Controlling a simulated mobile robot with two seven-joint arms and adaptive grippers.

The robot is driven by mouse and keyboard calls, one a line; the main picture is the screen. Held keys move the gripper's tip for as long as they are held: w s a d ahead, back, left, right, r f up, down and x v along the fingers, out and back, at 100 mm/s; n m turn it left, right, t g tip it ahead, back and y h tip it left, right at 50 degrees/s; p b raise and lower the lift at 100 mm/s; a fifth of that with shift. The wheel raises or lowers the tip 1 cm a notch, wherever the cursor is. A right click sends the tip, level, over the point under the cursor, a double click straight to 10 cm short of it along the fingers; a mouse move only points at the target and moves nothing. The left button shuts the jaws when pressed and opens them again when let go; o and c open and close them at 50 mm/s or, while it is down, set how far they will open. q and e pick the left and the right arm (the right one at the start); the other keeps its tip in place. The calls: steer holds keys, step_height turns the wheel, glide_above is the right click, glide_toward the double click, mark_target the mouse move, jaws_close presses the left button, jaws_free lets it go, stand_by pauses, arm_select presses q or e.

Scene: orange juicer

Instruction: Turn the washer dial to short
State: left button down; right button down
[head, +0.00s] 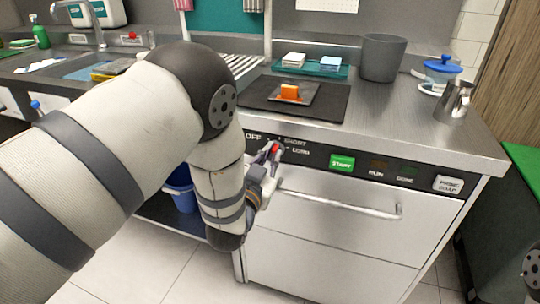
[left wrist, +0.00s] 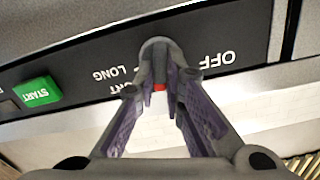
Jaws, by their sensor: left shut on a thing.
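The washer dial, with a red mark (head: 276,148), is on the black control panel (head: 314,156) of the steel washer, by the printed words OFF, SHORT and LONG. My left gripper (head: 270,158) reaches the panel from the left and is shut on the dial, partly hiding it. In the left wrist view the panel appears upside down, and the dial's red mark (left wrist: 159,87) shows between the fingers of my left gripper (left wrist: 158,78). The fingers partly cover the word SHORT. Which word the dial points to, I cannot tell. My right gripper is not in view.
A green START button (head: 342,162) and a PRIME SOAP button (head: 448,185) are on the panel. The washer's handle (head: 340,203) runs below it. A dark mat (head: 330,108), grey bin (head: 383,58) and metal pitcher (head: 455,99) stand on the counter above.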

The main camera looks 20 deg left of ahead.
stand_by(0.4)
arm_select(q)
steer(key=c, duration=1.7)
jaws_free()
steer(key=s, duration=1.2)
steer(key=shift+a, duration=0.2)
